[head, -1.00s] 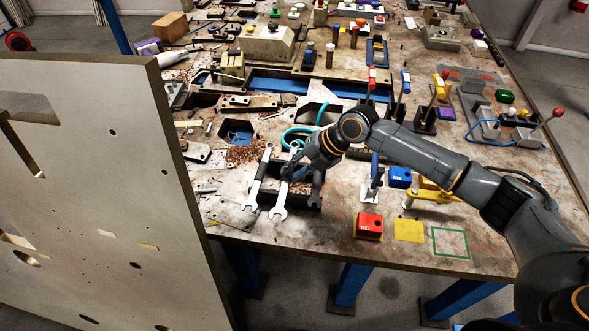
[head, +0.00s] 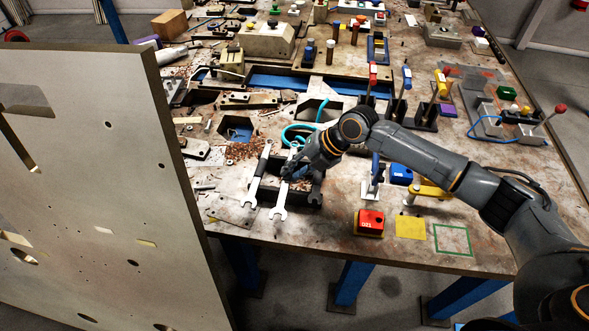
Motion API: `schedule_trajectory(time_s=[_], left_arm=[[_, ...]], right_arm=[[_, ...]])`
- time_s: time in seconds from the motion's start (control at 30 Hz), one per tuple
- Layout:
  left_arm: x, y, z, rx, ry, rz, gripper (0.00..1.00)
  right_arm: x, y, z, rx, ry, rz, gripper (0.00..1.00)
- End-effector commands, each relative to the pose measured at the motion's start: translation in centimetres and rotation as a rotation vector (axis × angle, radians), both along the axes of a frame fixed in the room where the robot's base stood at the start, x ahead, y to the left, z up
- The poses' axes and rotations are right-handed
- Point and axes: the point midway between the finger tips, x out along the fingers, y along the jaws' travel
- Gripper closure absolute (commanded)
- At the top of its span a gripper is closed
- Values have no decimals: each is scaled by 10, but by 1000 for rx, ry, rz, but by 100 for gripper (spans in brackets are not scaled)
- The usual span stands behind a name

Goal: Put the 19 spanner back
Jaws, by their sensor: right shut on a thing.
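My right gripper (head: 289,170) reaches in from the right and is shut on the middle spanner (head: 281,200), a light metal one whose open jaw points toward the table's front edge. The spanner lies over a dark recess (head: 300,194) in the bench; I cannot tell whether it touches the bench. A similar spanner with a dark grip (head: 257,178) lies just left of it, apart. A darker spanner (head: 316,189) shows to the right, partly hidden by my gripper. No size marks are legible, so I cannot tell which is the 19. My left gripper is not in view.
A large upright panel (head: 90,190) stands at the left beside the bench. A teal coil (head: 300,133) lies behind my gripper. A red block (head: 369,222), a yellow square (head: 410,228) and a green outline (head: 453,240) are at the front right.

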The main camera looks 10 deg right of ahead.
Motion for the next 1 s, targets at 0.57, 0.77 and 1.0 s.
schedule_trajectory(time_s=[0.57,0.77,1.0], left_arm=[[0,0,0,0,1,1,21],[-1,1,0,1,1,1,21],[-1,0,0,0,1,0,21]], right_arm=[[0,0,0,-1,0,0,53],[-3,-7,11,1,-1,-1,53],[-14,-35,51,-1,-4,-1,53]])
